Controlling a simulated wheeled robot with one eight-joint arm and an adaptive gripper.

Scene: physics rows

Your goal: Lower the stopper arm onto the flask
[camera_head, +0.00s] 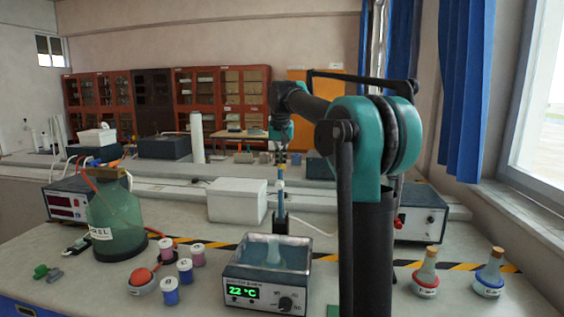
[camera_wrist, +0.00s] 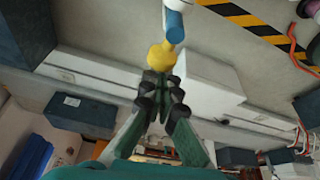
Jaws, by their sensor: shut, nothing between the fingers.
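An upright stopper arm (camera_head: 281,200), slim and blue with a dark base, stands just behind the water bath (camera_head: 268,287). In the wrist view its yellow tip (camera_wrist: 161,56) and blue shaft (camera_wrist: 174,24) show right beyond my fingertips. A pale, clear vessel, probably the flask (camera_head: 273,250), stands in the bath, blurred behind its clear walls. My gripper (camera_head: 282,153) points down above the yellow tip, shut with nothing in it; it also fills the middle of the wrist view (camera_wrist: 163,88). I cannot tell whether the fingers touch the tip.
A green bottle (camera_head: 115,225) and several small spools (camera_head: 185,271) stand at the left. Two stoppered flasks, red (camera_head: 426,275) and blue (camera_head: 489,277), stand at the right. A white box (camera_head: 237,201) is behind the bath.

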